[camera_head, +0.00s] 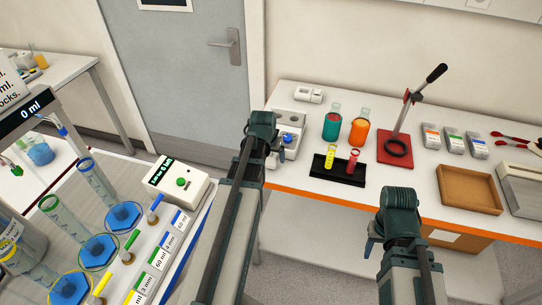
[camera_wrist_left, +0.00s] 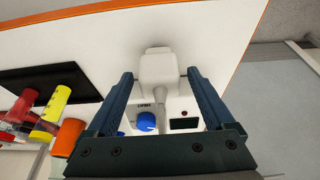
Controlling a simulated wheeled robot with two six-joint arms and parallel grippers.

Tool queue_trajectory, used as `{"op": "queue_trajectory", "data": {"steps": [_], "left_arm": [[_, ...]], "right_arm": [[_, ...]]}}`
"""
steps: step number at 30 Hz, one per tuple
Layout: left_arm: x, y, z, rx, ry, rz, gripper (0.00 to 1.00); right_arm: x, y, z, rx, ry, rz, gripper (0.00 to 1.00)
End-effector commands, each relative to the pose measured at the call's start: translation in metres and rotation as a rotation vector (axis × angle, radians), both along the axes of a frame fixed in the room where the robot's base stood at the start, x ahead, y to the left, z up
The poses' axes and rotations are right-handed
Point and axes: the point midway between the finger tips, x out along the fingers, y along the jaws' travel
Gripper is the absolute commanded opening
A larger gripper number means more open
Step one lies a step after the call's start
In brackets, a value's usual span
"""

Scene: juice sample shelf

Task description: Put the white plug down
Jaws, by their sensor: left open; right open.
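A white plug-shaped piece (camera_wrist_left: 158,66) shows in the left wrist view on the white table, between my left fingertips. It has a small tab on one end and a narrow stem toward a white device with a blue knob (camera_wrist_left: 146,121). I cannot tell whether the stem joins the device. My left gripper (camera_head: 279,149) is open, with a finger on each side of the piece and no visible grip on it. In the head view my left wrist partly hides this spot. My right gripper (camera_head: 374,246) is open and empty, in front of the table's orange edge.
A black rack (camera_head: 339,171) with yellow and red tubes stands right of the device. Behind it are a teal bottle (camera_head: 331,126) and an orange bottle (camera_head: 359,130). A red-based stand (camera_head: 394,149) and a cardboard tray (camera_head: 469,190) are further right. A white double block (camera_head: 308,95) lies at the back.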

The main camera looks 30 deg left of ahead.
Motion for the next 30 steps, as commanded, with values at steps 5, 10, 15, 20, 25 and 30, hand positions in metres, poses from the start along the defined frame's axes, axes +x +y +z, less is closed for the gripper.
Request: {"op": "queue_trajectory", "data": {"steps": [5, 10, 15, 20, 25, 30], "left_arm": [[-0.007, -0.002, 0.024, 0.000, 0.000, 0.000, 0.87], [-0.016, -0.004, 0.050, 0.000, 0.000, 0.000, 0.87], [-0.025, -0.006, 0.076, 0.000, 0.000, 0.000, 0.87], [-0.033, -0.008, 0.098, 0.000, 0.000, 0.001, 0.87], [-0.038, -0.009, 0.109, 0.000, 0.000, 0.000, 0.87], [-0.039, -0.009, 0.109, 0.000, 0.000, 0.000, 0.87]], "right_arm": [[0.000, 0.000, 0.024, 0.000, 0.000, 0.000, 0.50], [0.000, 0.000, 0.050, 0.000, 0.000, 0.001, 0.50], [0.000, 0.000, 0.076, 0.000, 0.000, 0.002, 0.50], [0.000, 0.000, 0.098, 0.000, 0.000, 0.000, 0.50], [0.000, 0.000, 0.109, 0.001, 0.000, -0.004, 0.50], [0.000, 0.000, 0.109, 0.001, 0.000, -0.005, 0.50]]}}
